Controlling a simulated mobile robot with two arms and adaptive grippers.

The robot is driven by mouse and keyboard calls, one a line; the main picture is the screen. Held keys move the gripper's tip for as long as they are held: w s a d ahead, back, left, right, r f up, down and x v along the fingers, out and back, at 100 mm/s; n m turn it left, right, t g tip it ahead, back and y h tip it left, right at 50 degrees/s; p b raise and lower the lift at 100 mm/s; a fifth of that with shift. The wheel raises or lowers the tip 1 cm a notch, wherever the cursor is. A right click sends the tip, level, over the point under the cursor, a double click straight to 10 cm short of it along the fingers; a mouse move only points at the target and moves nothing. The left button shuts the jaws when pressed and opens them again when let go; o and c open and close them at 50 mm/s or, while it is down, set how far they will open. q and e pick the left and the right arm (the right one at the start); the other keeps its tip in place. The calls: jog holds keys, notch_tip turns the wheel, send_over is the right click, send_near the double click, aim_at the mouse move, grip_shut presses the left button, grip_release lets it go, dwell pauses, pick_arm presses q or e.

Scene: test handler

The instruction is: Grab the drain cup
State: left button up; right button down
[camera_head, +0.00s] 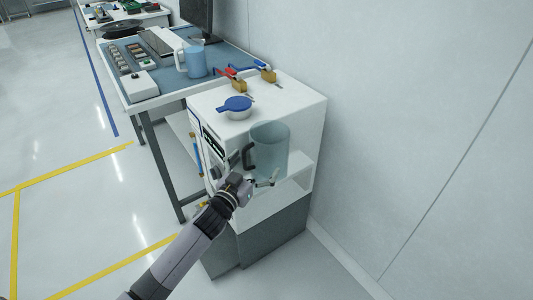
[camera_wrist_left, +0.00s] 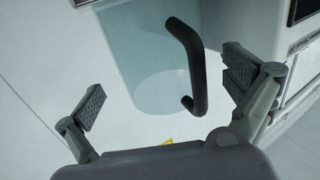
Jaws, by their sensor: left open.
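The drain cup (camera_head: 272,148) is a clear, bluish cup with a dark handle (camera_head: 248,157). It stands upright at the front of the white machine, by its open lower shelf. My left gripper (camera_head: 259,181) is open, just in front of and below the cup. In the left wrist view the dark handle (camera_wrist_left: 197,70) shows beyond the open jaws (camera_wrist_left: 165,88), between them and closer to the right finger. The clear cup body (camera_wrist_left: 150,65) is behind and left of the handle. I cannot tell whether a finger touches the handle. My right gripper is out of view.
The white machine (camera_head: 300,104) carries a blue-lidded round dish (camera_head: 236,105) and valves with red and blue levers (camera_head: 266,75). A workbench (camera_head: 138,88) behind it holds another blue cup (camera_head: 194,61) and a monitor. A wall is on the right; open floor is on the left.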

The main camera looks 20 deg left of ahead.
aim_at(260, 157)
pick_arm(q)
jog(key=w, duration=0.2)
jog(key=w+d, duration=0.1)
jog(key=shift+w+r, duration=0.35)
jog(key=shift+w, duration=0.55)
jog(key=shift+c, duration=0.4)
jog(key=c, duration=1.2)
